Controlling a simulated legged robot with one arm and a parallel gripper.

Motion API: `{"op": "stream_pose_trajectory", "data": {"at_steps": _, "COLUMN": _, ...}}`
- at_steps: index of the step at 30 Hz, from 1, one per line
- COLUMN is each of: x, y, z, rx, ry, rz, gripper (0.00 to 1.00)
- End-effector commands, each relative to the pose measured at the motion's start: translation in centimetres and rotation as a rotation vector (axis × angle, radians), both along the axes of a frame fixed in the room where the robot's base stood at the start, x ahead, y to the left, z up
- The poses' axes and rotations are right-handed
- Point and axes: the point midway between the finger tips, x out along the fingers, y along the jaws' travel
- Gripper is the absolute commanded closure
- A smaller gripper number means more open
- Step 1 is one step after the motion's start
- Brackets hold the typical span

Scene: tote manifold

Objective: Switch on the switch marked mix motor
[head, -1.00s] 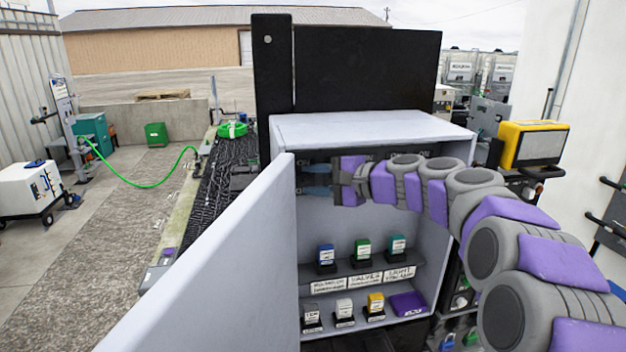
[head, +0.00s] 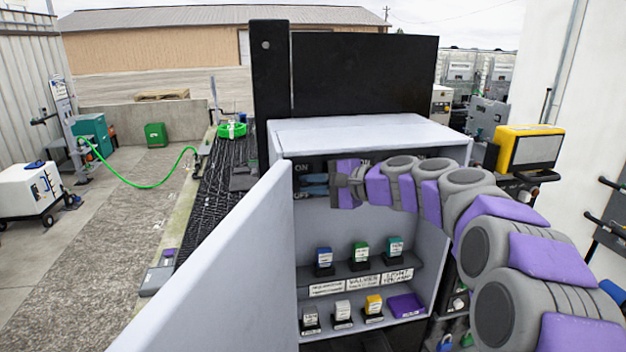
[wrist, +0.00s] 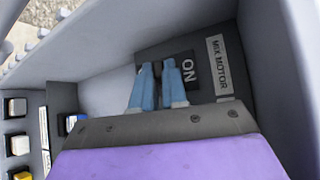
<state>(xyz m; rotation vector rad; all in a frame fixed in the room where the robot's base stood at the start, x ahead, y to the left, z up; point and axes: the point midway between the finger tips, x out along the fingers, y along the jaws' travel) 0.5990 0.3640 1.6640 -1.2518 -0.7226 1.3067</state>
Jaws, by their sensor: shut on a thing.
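The mix motor switch panel is a dark plate at the upper left inside the open grey cabinet, with ON and OFF marks in the head view. In the wrist view its "MIX MOTOR" label (wrist: 217,63) and "ON" label (wrist: 189,72) are readable. My gripper (head: 304,184) reaches in from the right, its blue fingers at the plate between ON and OFF. In the wrist view my gripper (wrist: 158,70) is shut on the switch handle, a dark bit of which shows between the fingertips. The rest of the handle is hidden, so its exact position cannot be told.
The cabinet door (head: 215,270) stands open at the left front. Below my arm, a shelf (head: 357,278) holds several coloured padlock-like blocks with labels. More blocks and a purple item (head: 405,306) sit on the bottom. The cabinet's top (head: 360,133) is close above my gripper.

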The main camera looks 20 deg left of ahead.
Motion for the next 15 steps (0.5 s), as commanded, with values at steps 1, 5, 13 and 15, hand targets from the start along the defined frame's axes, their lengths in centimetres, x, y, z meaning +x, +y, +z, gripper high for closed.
{"op": "stream_pose_trajectory", "data": {"at_steps": 1, "x": -0.04, "y": 0.14, "z": 0.22, "rx": -0.010, "ry": 0.016, "rz": 0.003, "gripper": 1.00}}
{"op": "stream_pose_trajectory", "data": {"at_steps": 5, "x": -0.01, "y": 0.12, "z": 0.07, "rx": -0.023, "ry": 0.035, "rz": 0.003, "gripper": 1.00}}
{"op": "stream_pose_trajectory", "data": {"at_steps": 13, "x": -0.03, "y": 0.13, "z": -0.19, "rx": -0.024, "ry": 0.036, "rz": 0.003, "gripper": 1.00}}
{"op": "stream_pose_trajectory", "data": {"at_steps": 15, "x": -0.03, "y": 0.13, "z": -0.17, "rx": -0.024, "ry": 0.036, "rz": 0.003, "gripper": 0.81}}
